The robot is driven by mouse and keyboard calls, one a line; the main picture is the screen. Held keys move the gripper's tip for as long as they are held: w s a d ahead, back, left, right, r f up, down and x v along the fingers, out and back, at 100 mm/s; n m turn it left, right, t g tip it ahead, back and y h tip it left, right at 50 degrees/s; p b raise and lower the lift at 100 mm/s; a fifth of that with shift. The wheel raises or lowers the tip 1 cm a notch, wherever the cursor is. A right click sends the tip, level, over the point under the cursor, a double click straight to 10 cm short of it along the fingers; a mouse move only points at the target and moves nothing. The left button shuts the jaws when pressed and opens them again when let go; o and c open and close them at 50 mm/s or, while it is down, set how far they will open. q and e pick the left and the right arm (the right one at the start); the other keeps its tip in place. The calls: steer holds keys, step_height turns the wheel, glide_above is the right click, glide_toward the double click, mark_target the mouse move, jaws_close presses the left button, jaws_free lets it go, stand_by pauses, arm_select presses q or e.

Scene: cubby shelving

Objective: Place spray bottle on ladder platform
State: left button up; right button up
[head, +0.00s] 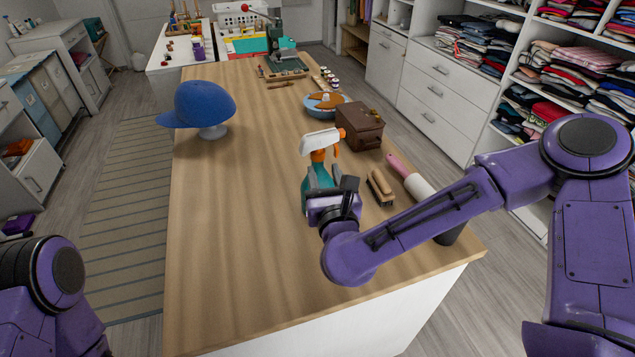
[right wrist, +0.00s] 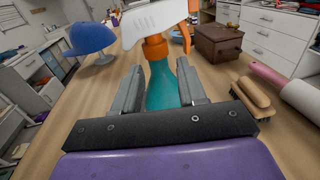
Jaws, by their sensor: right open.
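A spray bottle (head: 317,168) with a teal body, orange collar and white head stands upright on the wooden table (head: 240,240). My right gripper (head: 333,190) is at the bottle, on its near side. In the right wrist view the bottle (right wrist: 163,85) stands between the two fingers of the right gripper (right wrist: 160,90), which are open with gaps beside the teal body. The bottle's lower part is partly hidden by the gripper in the head view. My left gripper is out of view; only part of my left arm shows. I see no ladder platform in either view.
A brown box (head: 362,127), a wooden brush (head: 380,187) and a lint roller (head: 412,180) lie right of the bottle. A blue bowl (head: 316,113) is behind it. A blue cap (head: 203,105) sits on a stand at far left. The table's left and near parts are clear.

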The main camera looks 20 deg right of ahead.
mark_target(319, 161)
steer(key=w, duration=0.1)
steer(key=w+p, duration=0.2)
steer(key=w, duration=0.1)
steer(key=shift+r, duration=0.35)
steer(key=shift+w+f, duration=0.15)
steer(key=shift+w, duration=0.05)
jaws_close()
stand_by(0.8)
